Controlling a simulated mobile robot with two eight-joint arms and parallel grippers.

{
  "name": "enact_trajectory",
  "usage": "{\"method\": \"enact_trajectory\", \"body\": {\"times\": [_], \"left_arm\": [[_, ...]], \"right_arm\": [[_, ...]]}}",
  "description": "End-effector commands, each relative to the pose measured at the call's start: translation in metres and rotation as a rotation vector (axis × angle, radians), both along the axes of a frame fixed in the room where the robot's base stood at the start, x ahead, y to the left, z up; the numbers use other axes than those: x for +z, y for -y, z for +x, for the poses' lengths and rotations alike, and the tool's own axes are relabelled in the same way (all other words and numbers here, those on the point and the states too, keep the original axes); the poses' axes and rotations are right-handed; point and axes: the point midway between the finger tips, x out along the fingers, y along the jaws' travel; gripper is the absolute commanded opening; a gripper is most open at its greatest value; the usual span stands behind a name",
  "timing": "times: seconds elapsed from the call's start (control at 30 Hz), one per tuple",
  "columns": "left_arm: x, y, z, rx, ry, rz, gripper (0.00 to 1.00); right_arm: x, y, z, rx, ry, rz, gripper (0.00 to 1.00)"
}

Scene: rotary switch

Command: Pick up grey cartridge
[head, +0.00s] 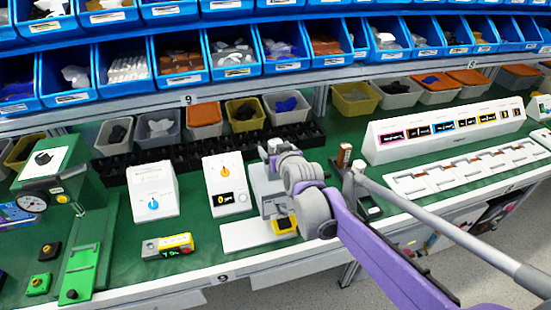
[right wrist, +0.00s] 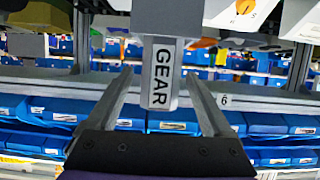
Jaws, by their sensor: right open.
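The grey cartridge (right wrist: 160,72) shows in the right wrist view as an upright grey block marked "GEAR", joined to or touching a wider grey part (right wrist: 168,18) at the top of the picture. My right gripper (right wrist: 158,80) is open, with one finger on each side of the cartridge. I see gaps between the fingers and the block. In the head view, my right wrist is at a grey stand (head: 262,187) on a white base plate (head: 245,238) and hides most of the gripper and cartridge. My left gripper is not in view.
White boxes with a blue knob (head: 152,190) and an orange knob (head: 222,185) stand left of the stand. A black rack (head: 200,150) and blue bins (head: 180,62) are behind. A long white panel (head: 440,135) stands at the right. A small yellow-grey box (head: 168,246) lies in front.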

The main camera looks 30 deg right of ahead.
Motion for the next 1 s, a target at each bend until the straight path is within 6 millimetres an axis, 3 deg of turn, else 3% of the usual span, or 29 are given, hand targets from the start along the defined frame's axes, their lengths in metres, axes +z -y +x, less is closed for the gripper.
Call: {"method": "enact_trajectory", "body": {"times": [0.1,0.57,0.87,1.0], "left_arm": [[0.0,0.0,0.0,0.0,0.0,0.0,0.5],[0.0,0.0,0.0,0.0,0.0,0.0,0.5],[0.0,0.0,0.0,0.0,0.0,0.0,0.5],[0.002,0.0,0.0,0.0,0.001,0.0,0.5]], "right_arm": [[0.0,0.0,0.0,0.0,0.0,0.0,0.83],[0.0,0.0,0.0,0.0,0.0,0.0,0.0],[0.001,0.0,0.0,0.0,0.001,0.0,0.0],[0.011,0.0,0.0,0.0,0.001,0.0,0.0]]}}
